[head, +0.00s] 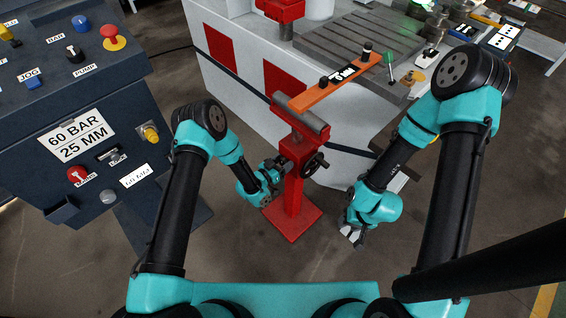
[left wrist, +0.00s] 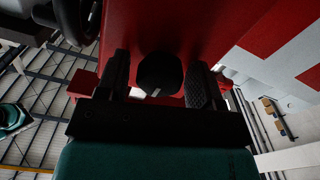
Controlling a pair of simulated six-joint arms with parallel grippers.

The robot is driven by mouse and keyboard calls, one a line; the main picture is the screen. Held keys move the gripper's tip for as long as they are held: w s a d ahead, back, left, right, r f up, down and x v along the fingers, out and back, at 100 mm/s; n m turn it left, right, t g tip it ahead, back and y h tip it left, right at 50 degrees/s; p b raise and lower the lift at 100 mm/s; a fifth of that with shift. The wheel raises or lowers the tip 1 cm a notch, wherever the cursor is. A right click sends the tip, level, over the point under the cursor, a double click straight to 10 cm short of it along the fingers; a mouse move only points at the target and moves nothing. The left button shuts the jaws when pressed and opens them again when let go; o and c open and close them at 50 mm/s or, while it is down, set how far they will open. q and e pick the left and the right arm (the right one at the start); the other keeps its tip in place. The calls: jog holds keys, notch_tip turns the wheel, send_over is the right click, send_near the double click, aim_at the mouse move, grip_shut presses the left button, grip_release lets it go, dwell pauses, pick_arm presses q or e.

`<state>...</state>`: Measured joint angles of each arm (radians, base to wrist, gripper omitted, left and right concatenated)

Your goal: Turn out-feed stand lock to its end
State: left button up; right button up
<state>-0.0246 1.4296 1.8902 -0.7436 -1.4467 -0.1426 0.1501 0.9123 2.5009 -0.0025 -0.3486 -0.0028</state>
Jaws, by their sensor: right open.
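The red out-feed stand (head: 294,193) stands on a square base in the middle of the head view. It has a grey roller on top and a black handwheel (head: 315,165) on its right. My left gripper (head: 275,172) is at the left side of the stand's post. In the left wrist view, a dark round knob (left wrist: 160,74), apparently the stand lock, lies between the two fingers of my left gripper (left wrist: 160,85). I cannot tell whether the fingers press on it. My right gripper (head: 351,237) is open and empty, low, to the right of the stand.
A dark control console (head: 90,120) with buttons and labels stands at the left. The white machine body (head: 240,60) is behind the stand. An orange bar (head: 335,82) with a label lies above the roller. The floor in front of the stand is clear.

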pick_arm(q)
jog(key=c, duration=0.8)
jog(key=shift+o, duration=0.2)
jog(key=shift+m, duration=0.5)
jog(key=m, duration=0.3)
jog(key=shift+m, duration=0.3)
jog(key=m, duration=0.4)
jog(key=shift+m, duration=0.3)
jog(key=m, duration=0.6)
jog(key=shift+s+f, duration=0.1)
jog(key=m, duration=0.6)
jog(key=shift+m, duration=0.4)
